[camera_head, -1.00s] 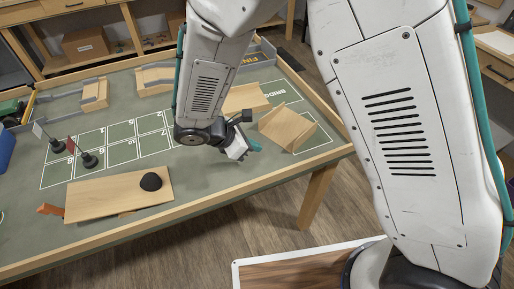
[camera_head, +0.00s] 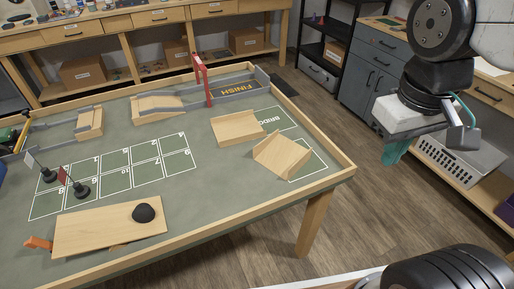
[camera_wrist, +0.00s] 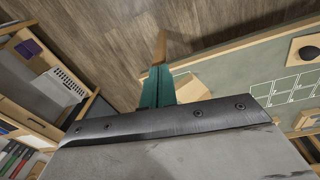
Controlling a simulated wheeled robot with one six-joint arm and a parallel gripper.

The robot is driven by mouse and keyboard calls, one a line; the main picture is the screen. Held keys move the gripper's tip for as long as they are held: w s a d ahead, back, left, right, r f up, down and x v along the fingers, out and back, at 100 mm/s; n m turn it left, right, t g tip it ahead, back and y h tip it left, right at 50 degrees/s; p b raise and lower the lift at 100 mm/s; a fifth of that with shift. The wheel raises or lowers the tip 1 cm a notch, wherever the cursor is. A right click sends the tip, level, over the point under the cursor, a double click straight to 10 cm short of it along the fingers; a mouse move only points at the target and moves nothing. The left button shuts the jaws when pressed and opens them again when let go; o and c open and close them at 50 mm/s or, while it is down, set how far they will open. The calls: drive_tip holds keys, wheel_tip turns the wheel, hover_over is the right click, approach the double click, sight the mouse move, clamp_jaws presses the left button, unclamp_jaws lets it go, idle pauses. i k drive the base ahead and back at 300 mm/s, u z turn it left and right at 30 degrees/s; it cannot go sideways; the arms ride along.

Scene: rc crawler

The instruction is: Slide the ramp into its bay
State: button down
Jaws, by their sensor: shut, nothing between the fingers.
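Two light wooden ramp-like pieces lie near the right end of the green table in the head view: a farther one (camera_head: 238,128) and a nearer one with a tilted face (camera_head: 283,154). I cannot tell which is the task's ramp. White-outlined bays lie beside them, one by the BRIDGE lettering (camera_head: 280,119) and one at the right (camera_head: 312,168), partly covered by the nearer piece. My gripper (camera_head: 392,153) is shut and empty, off the table's right side above the floor. Its teal fingers also show together in the wrist view (camera_wrist: 157,88).
The table's raised wooden rim (camera_head: 322,140) borders its right side. A board with a black dome (camera_head: 144,213) lies at the front. A red gate (camera_head: 202,78) stands at the back. A grey basket (camera_head: 460,165) sits on a shelf at the right.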

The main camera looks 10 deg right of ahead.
sight(284, 156)
drive_tip(key=z, duration=0.6)
drive_tip(key=i, duration=0.35)
drive_tip(key=u, duration=1.7)
